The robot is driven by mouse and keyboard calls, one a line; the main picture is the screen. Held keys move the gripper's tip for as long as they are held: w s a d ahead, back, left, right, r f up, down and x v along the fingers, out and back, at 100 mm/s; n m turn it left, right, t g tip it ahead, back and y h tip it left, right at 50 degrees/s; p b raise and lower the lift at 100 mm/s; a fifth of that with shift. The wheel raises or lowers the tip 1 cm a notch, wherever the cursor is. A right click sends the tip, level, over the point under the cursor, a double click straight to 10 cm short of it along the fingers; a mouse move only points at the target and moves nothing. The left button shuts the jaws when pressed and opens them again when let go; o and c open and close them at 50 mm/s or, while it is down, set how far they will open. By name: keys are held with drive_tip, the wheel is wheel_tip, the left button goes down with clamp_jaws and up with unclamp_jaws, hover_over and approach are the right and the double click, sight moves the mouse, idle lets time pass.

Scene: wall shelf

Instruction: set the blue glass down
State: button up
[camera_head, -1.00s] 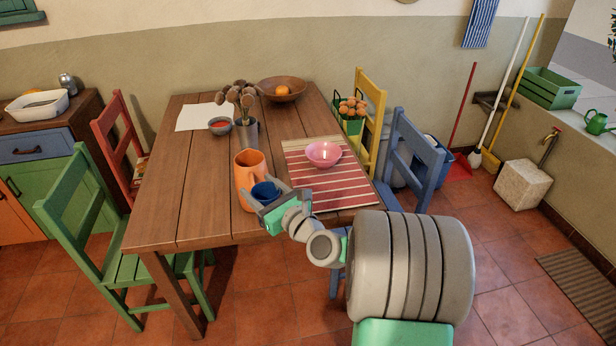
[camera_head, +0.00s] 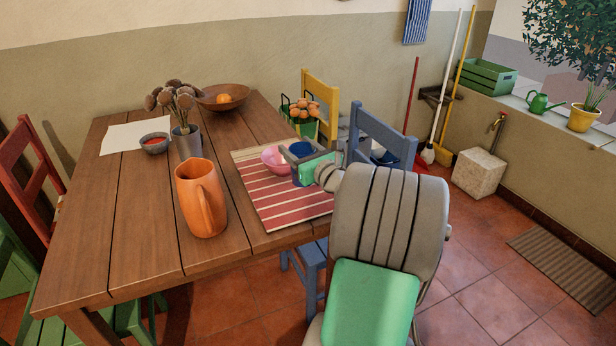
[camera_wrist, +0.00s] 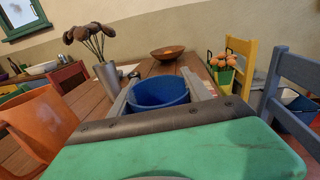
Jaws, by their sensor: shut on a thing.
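The blue glass (camera_head: 301,166) is held between the fingers of my gripper (camera_head: 300,158), over the right part of the red striped placemat (camera_head: 268,204). In the wrist view the blue glass (camera_wrist: 158,93) stands upright between both fingers, its open rim facing up. The wooden table (camera_head: 150,215) lies under the placemat.
An orange pitcher (camera_head: 200,200) stands left of the placemat. A metal vase with dried flowers (camera_head: 187,142), a small bowl (camera_head: 154,144) and a wooden bowl with an orange (camera_head: 211,100) are farther back. Blue (camera_head: 383,135) and yellow (camera_head: 320,90) chairs stand along the right side.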

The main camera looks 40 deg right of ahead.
drive_tip(key=d+f, duration=0.1)
drive_tip(key=f, duration=0.1)
drive_tip(key=s+d+f+b, duration=0.1)
drive_tip(key=f, duration=0.1)
drive_tip(key=d+f+b, duration=0.1)
drive_tip(key=f, duration=0.2)
drive_tip(key=shift+s+d, duration=0.1)
drive_tip(key=shift+s, duration=0.15)
drive_tip(key=shift+f+b, duration=0.2)
drive_tip(key=shift+b, duration=0.15)
drive_tip(key=shift+r, duration=0.15)
drive_tip(key=o, duration=1.4)
drive_tip(key=shift+c, duration=0.2)
drive_tip(key=shift+s, duration=0.2)
drive_tip(key=s+a+p, duration=0.1)
drive_tip(key=s+a, duration=0.1)
drive_tip(key=s, duration=0.9)
drive_tip(key=shift+s+p, duration=0.25)
drive_tip(key=shift+p, duration=0.05)
